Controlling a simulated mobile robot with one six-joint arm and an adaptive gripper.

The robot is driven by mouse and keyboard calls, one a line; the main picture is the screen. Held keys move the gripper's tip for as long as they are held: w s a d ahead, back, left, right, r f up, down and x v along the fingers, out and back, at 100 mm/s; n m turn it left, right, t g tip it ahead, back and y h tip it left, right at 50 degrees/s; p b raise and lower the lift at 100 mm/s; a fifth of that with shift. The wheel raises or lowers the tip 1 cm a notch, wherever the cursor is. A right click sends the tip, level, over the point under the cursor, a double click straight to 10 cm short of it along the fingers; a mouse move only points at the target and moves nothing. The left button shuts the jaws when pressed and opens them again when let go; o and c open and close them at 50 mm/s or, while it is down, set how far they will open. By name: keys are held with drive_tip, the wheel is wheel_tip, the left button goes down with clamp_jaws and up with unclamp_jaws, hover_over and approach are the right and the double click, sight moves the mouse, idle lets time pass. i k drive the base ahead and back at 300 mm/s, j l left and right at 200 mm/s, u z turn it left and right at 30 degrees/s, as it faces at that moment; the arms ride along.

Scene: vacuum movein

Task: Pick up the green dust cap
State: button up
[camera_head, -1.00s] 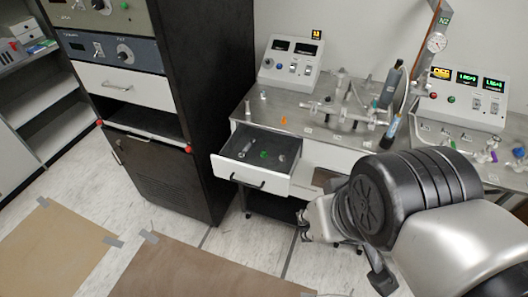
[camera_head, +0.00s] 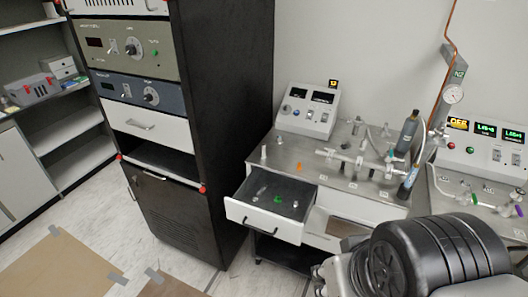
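A small green object, which looks like the green dust cap (camera_head: 278,199), lies in the open drawer (camera_head: 262,221) of the grey-topped bench. Its exact shape is too small to make out. My gripper (camera_head: 319,282) is at the bottom edge of the view, in front of the bench and to the lower right of the drawer. It is apart from the cap. Its fingers are partly cut off by the frame and by my arm, so I cannot tell whether they are open.
Other small parts (camera_head: 261,191) lie in the drawer near the cap. A tall black rack (camera_head: 222,120) stands close left of the drawer. Glassware (camera_head: 350,158) and a control box (camera_head: 307,110) stand on the bench. Pale floor lies in front.

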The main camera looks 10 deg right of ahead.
sight(278, 199)
drive_tip(key=i+j+z, duration=0.1)
drive_tip(key=i+j, duration=0.2)
drive_tip(key=i+j+z, duration=0.1)
drive_tip(key=i+j, duration=0.2)
drive_tip(key=j, duration=0.15)
drive_tip(key=i+j+z, duration=0.15)
drive_tip(key=i+j, duration=0.15)
drive_tip(key=i+j+z, duration=0.1)
drive_tip(key=i+j, duration=0.2)
drive_tip(key=j, duration=0.25)
drive_tip(key=i+j+z, duration=0.1)
drive_tip(key=i+j, duration=0.15)
drive_tip(key=j, duration=0.2)
